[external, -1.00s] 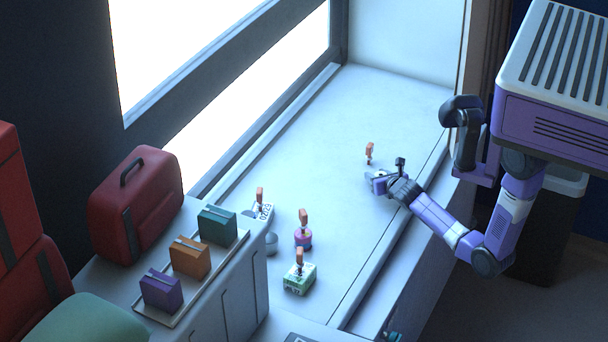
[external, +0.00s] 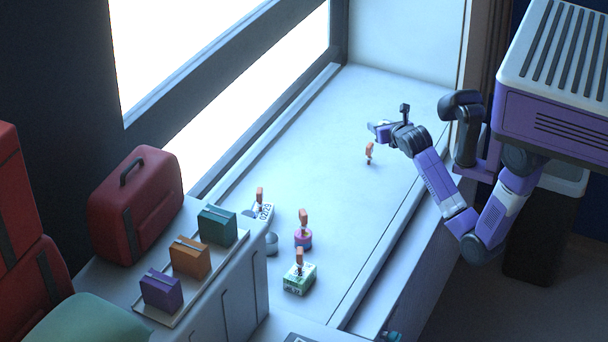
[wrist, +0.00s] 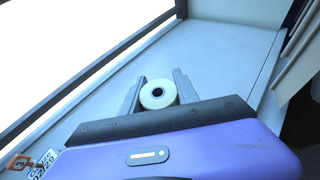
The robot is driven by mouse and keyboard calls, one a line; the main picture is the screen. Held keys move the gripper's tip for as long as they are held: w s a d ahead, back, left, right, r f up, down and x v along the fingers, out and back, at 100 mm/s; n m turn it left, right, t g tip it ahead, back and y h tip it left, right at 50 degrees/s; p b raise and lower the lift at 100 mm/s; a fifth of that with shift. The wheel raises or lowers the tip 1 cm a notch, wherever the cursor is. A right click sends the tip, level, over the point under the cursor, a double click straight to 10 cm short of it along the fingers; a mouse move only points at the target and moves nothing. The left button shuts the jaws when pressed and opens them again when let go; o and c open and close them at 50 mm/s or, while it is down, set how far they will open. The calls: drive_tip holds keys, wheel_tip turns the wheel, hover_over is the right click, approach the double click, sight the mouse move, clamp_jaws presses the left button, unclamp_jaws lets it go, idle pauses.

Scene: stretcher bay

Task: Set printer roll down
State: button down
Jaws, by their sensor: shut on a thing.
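The printer roll (wrist: 158,94) is a pale ring with a dark round core. In the wrist view it sits between the two grey fingers of my gripper (wrist: 159,91), which is shut on it. In the external view my gripper (external: 375,130) is over the far part of the pale counter (external: 330,150). The roll is too small there to make out clearly. I cannot tell how far it is above the surface.
A small orange item (external: 369,150) stands just below my gripper in the picture. Nearer are a white box marked with digits (external: 265,212), a pink-purple round item (external: 303,240) and a green-white box (external: 299,279), with orange pieces on them. The counter's middle is clear.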

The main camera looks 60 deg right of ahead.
drive_tip(key=n+t+y+b, duration=0.3)
drive_tip(key=n+y, duration=0.3)
hover_over(297, 211)
wheel_tip(297, 211, down, 14)
drive_tip(key=shift+a+f, duration=0.1)
drive_tip(key=shift+f, duration=2.5)
drive_tip(key=shift+f, duration=0.1)
drive_tip(key=c, duration=0.9)
unclamp_jaws()
